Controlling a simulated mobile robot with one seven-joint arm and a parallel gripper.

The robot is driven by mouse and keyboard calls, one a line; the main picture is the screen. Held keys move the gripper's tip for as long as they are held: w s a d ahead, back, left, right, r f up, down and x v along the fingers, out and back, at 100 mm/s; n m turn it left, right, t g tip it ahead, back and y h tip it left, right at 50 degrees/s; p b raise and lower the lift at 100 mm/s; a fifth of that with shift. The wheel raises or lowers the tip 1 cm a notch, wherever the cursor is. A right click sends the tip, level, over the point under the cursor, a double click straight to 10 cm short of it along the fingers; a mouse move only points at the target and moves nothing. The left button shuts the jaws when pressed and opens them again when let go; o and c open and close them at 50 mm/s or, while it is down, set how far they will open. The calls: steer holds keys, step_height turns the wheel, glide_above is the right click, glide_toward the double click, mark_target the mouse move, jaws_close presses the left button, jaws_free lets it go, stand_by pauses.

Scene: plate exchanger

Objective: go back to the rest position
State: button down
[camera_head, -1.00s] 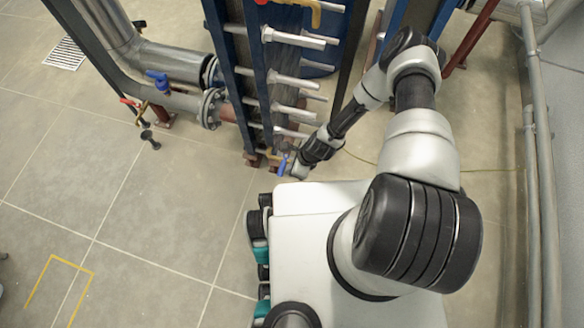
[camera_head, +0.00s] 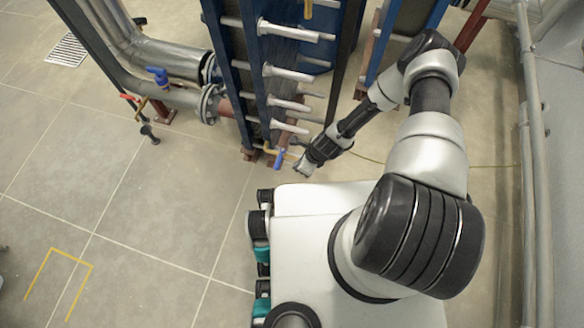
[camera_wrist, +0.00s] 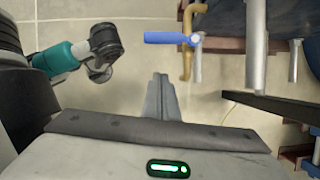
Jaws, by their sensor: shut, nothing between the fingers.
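My gripper (camera_head: 301,171) hangs at the end of my arm, just in front of the blue plate exchanger (camera_head: 246,75) and above the front edge of my base. In the wrist view my gripper's fingers (camera_wrist: 161,98) are together and empty, over bare floor. A valve with a blue handle (camera_wrist: 168,38) and a brass pipe (camera_wrist: 187,60) sits a little ahead and right of the fingers, apart from them. The same blue handle shows in the head view (camera_head: 279,158), left of my gripper.
Metal rods (camera_head: 290,73) stick out of the exchanger. Grey pipes (camera_head: 170,60) with another blue-handled valve (camera_head: 157,76) run at the left. Wall pipes (camera_head: 535,180) stand close at the right of my arm.

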steer(key=w+p+v, duration=0.1)
steer(key=p+v, duration=0.1)
steer(key=v, duration=0.6)
steer(key=shift+d+r, duration=0.2)
steer(key=shift+r, duration=0.1)
steer(key=w+d+r+n+h, duration=0.1)
steer(key=w+d+r+n, duration=0.25)
steer(key=r, duration=0.75)
steer(key=w+d+r+n+h, duration=0.15)
steer(key=r+n, duration=0.35)
steer(key=r, duration=0.6)
steer(key=w+d+r+n, duration=0.3)
steer(key=w+r+n, duration=0.1)
steer(key=r, duration=0.7)
steer(key=s+r+n+t+h, duration=0.1)
steer(key=s+r+n, duration=0.2)
steer(key=r, duration=0.6)
steer(key=s+r+n+t, duration=0.1)
steer(key=s+r+n, duration=0.2)
steer(key=r, duration=0.6)
steer(key=s+a+r+n+t, duration=0.15)
steer(key=s+r+n, duration=0.35)
steer(key=s+r, duration=0.8)
step_height(320, 180, up, 22)
steer(key=s+p, duration=0.1)
steer(key=p, duration=2.3)
